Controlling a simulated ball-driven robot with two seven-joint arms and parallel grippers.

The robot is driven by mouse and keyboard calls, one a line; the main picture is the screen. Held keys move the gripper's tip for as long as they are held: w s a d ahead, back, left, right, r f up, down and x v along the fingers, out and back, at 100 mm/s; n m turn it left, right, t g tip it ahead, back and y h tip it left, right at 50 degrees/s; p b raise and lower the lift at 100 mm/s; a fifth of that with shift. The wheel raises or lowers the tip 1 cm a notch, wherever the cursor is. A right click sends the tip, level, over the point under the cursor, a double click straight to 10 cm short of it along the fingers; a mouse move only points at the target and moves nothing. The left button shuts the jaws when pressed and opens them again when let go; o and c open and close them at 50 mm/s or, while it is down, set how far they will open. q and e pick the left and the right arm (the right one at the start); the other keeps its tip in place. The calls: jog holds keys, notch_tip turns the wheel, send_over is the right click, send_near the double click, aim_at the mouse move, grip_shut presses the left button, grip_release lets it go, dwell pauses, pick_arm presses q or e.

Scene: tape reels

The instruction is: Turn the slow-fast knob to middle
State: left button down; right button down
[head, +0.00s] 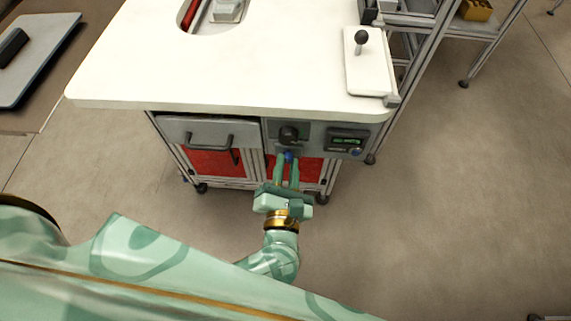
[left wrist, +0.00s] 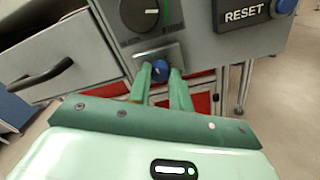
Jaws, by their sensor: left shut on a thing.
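A black round dial (head: 289,134) sits on the grey front panel of the white-topped cart. In the left wrist view the dial (left wrist: 140,14) has a white pointer mark aimed right and small labels at its lower left and lower right, too small to read surely. Below it a blue knob (left wrist: 160,68) sits on a small metal plate; it also shows in the head view (head: 289,155). My left gripper (head: 288,163) has its green fingers on either side of the blue knob, shut on it. The left wrist view shows these fingers (left wrist: 161,80) too. My right gripper is in neither view.
Right of the dial is a small green-lit display (head: 347,139) with a blue button, labelled RESET in the wrist view (left wrist: 245,14). A drawer handle (head: 210,141) juts out at the left. The white top (head: 230,70) overhangs the panel.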

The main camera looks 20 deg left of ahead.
pick_arm(q)
jog(key=shift+m, duration=0.4)
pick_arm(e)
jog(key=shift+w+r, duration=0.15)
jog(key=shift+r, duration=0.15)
pick_arm(q)
jog(key=c, duration=1.3)
grip_release()
